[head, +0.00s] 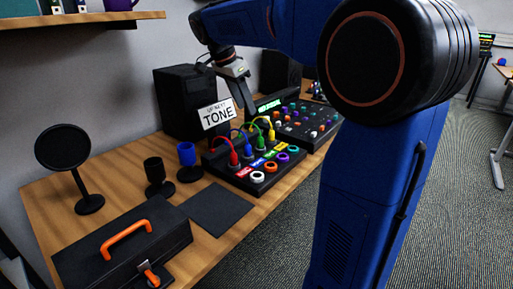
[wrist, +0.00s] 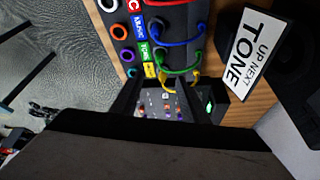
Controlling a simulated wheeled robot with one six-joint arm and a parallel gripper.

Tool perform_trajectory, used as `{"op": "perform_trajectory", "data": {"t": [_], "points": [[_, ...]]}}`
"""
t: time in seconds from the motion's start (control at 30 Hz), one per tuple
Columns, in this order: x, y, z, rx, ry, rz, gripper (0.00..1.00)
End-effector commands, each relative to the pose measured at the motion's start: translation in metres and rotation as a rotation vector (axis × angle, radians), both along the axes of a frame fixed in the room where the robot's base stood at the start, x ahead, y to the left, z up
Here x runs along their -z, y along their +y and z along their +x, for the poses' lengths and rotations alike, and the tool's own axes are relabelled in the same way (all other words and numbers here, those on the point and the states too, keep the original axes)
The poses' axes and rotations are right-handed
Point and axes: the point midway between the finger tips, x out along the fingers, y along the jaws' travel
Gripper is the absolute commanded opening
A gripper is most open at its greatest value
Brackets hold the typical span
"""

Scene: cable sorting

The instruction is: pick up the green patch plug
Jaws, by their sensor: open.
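The green patch plug (wrist: 160,53) stands in the black patch panel (head: 215,160), between the blue plug (wrist: 157,26) and the yellow plug (wrist: 166,75). A green cable loops from it to the right in the wrist view. The green TONE label (wrist: 146,50) is beside it. My gripper (head: 246,106) is above the back of the panel, pointing down. In the wrist view my gripper (wrist: 165,95) has its two dark fingers apart, with nothing seen held between them. The green plug lies beyond the fingertips, apart from them.
A white "UP NEXT TONE" sign (head: 215,113) stands behind the panel. A knobbed console (head: 310,128) stands to its right. Looped cables crowd the plugs.

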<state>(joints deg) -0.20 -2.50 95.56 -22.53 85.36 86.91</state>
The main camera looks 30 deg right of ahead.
Motion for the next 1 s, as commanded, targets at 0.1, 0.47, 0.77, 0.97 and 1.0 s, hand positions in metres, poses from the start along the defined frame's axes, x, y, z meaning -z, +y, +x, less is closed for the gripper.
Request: {"op": "perform_trajectory", "data": {"t": [0.1, 0.47, 0.77, 0.97, 1.0], "points": [[0.02, -0.009, 0.0, 0.001, 0.003, 0.0, 0.41], [0.078, -0.032, 0.001, -0.002, 0.004, 0.001, 0.41], [0.099, -0.041, 0.003, -0.003, 0.001, 0.0, 0.41], [0.121, -0.049, 0.003, -0.002, 0.003, 0.001, 0.41], [0.126, -0.051, 0.003, -0.002, 0.002, 0.001, 0.41]]}}
